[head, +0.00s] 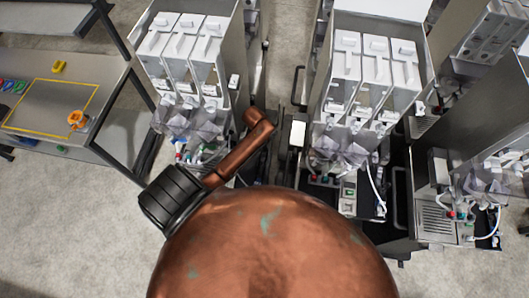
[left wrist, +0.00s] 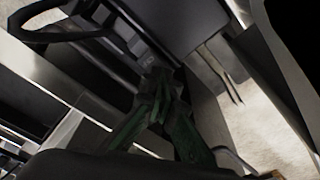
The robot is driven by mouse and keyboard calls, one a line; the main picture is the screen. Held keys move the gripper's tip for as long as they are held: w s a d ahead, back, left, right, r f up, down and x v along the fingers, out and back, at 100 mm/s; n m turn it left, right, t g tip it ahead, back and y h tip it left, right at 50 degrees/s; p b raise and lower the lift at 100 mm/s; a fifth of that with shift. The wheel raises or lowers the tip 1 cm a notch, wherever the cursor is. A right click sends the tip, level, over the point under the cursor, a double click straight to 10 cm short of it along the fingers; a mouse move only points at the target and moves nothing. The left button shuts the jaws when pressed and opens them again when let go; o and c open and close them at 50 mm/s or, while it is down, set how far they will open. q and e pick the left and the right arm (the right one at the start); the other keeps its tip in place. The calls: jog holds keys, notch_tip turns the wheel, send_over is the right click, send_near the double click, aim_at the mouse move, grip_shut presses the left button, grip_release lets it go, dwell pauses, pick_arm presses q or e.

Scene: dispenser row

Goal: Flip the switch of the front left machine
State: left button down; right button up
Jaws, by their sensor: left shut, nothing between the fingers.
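The left dispenser machine (head: 187,62) in the head view has white hoppers and a control area with small coloured buttons (head: 185,153), partly hidden by my left arm. A second machine (head: 372,62) stands to its right, with buttons and a green-lit rocker-like part (head: 349,192) low on its front. I cannot tell a switch on the left machine. My left gripper (left wrist: 158,88), with dark green fingers, is shut and empty in the left wrist view, close to a dark machine surface (left wrist: 135,50). The fingers are hidden in the head view. My right gripper is not in view.
More machines stand at the right (head: 440,205) and back right (head: 490,35). A workbench (head: 50,105) with a yellow outline and an orange object (head: 77,119) stands at the left. A narrow gap separates the left and middle machines. Bare floor lies at the lower left.

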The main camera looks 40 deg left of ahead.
pick_arm(q)
jog(key=shift+f, duration=0.15)
jog(key=shift+r, duration=0.4)
notch_tip(320, 180, up, 2)
jog(key=shift+p, duration=0.75)
jog(key=shift+r, duration=2.15)
